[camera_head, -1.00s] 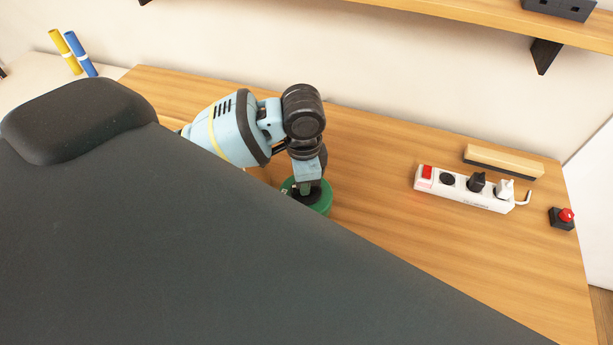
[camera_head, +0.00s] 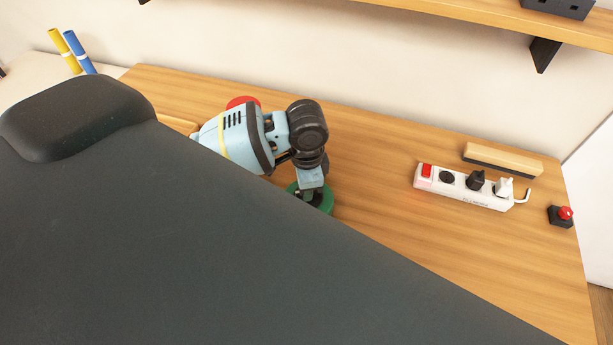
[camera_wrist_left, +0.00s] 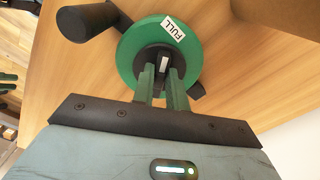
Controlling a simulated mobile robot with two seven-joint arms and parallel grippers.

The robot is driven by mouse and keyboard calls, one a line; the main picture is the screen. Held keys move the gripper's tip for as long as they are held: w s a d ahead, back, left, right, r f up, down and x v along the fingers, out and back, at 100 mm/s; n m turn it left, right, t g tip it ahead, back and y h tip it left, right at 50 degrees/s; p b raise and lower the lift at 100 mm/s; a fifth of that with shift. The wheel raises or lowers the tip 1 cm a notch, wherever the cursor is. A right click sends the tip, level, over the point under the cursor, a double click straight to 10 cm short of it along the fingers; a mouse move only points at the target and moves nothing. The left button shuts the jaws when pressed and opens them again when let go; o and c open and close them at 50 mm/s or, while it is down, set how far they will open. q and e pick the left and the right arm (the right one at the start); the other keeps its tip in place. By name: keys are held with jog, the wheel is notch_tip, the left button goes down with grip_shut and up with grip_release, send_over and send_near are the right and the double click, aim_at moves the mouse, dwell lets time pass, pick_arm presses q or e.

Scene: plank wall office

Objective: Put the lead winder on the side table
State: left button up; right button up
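The lead winder, a green disc (camera_head: 324,202) with a black hub, lies on the wooden desktop in the head view, partly behind my arm. In the left wrist view the green disc (camera_wrist_left: 193,50) shows a FULL label, a black handle and a dark hub. My left gripper (camera_head: 311,193) is down at the hub. In the wrist view its two fingers (camera_wrist_left: 162,75) stand close together, one on either side of a narrow hub part. I cannot tell whether they press on it. My right gripper is not in view. I cannot identify the side table for sure.
A white power strip (camera_head: 463,189) with plugs, a wooden block (camera_head: 502,160) and a red-button box (camera_head: 562,215) are on the right. A red round thing (camera_head: 243,102) shows behind my arm. Yellow (camera_head: 65,50) and blue (camera_head: 80,52) tubes stand far left. A shelf (camera_head: 470,15) overhangs the back.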

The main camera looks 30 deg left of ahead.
pick_arm(q)
jog(key=o, duration=0.4)
jog(key=shift+c, duration=0.2)
notch_tip(320, 180, up, 12)
jog(key=shift+r, duration=0.2)
dwell(0.3)
